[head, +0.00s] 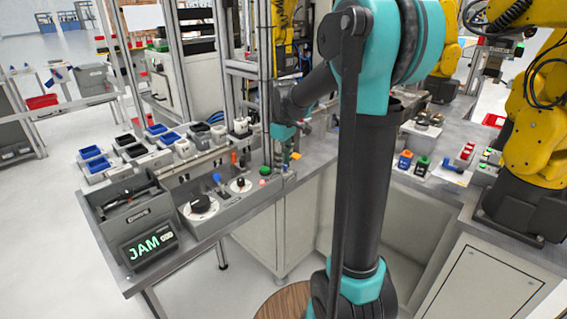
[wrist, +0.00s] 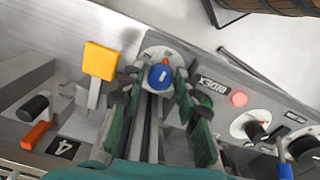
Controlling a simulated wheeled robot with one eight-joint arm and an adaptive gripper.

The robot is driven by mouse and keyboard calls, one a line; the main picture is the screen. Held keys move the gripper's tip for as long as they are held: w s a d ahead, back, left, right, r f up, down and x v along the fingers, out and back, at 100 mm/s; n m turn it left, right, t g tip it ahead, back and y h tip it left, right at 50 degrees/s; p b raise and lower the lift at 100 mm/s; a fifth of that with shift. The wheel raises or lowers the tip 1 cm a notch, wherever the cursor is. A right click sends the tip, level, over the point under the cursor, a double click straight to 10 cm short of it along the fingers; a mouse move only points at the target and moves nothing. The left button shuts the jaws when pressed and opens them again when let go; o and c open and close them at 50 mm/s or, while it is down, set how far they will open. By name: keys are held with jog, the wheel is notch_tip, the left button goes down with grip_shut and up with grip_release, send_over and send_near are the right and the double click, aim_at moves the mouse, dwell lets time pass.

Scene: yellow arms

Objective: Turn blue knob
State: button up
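The blue knob (wrist: 159,77) shows in the wrist view, on a pale round dial plate with a red mark at its top. It sits at the end of a grey panel. My gripper (wrist: 156,92) is open, with one finger on each side of the knob. Gaps show between the fingers and the knob, and I cannot tell how far above the panel the tips are. In the head view my gripper (head: 284,132) points down over the right end of the bench console. The knob is not clear there.
In the wrist view a yellow square tab (wrist: 101,60) stands close left of my gripper. A red button (wrist: 239,98) and a black-knobbed dial (wrist: 250,127) lie right. An orange-tipped lever (wrist: 36,135) is lower left. A JAM display (head: 148,248) stands at the console's near end.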

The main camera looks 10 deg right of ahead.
grip_shut()
jog(key=shift+m, duration=0.4)
jog(key=m, duration=0.5)
jog(key=shift+m, duration=0.4)
jog(key=m, duration=0.5)
jog(key=shift+m, duration=0.3)
jog(key=shift+o, duration=0.3)
grip_release()
